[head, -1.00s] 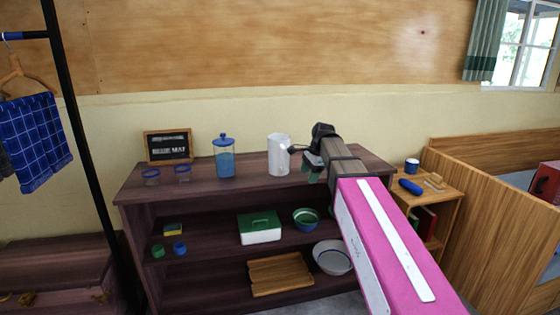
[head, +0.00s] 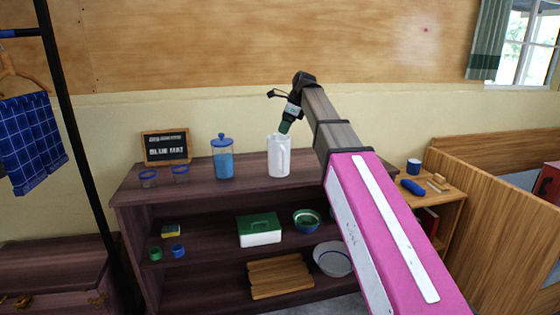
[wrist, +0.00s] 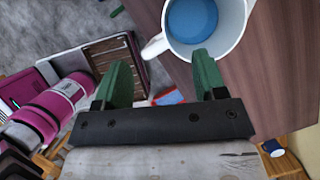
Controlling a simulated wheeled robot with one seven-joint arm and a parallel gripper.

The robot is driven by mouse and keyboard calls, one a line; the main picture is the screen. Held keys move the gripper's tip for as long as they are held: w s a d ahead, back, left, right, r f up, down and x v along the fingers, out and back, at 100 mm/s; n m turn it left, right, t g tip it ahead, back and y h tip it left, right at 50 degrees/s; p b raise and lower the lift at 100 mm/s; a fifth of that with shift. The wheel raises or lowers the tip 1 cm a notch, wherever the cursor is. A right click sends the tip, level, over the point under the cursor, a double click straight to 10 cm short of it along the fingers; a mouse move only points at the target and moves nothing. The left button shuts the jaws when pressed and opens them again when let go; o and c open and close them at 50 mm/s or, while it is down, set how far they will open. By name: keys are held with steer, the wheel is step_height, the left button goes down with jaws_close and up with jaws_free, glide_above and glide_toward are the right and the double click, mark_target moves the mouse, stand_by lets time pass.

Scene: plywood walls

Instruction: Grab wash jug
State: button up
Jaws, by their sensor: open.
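A white jug (head: 278,160) stands upright on the top of the dark wooden shelf unit. In the wrist view the jug (wrist: 240,36) is seen from above, its mouth open with blue inside. Its handle (wrist: 154,48) points left, ahead of the space between my fingers. My gripper (head: 285,127) has green fingers and points down, at or just above the jug's rim in the head view. In the wrist view my gripper (wrist: 162,78) is open, with nothing between the fingers. I cannot tell whether a finger touches the jug.
A green-lidded box (head: 259,230) and bowls (head: 307,220) are on lower shelves. A bedside stand (head: 450,200) is at right.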

mark_target(278, 145)
steer(key=x, duration=0.7)
steer(key=shift+f, duration=0.4)
steer(key=shift+w, duration=0.1)
jaws_close()
stand_by(1.0)
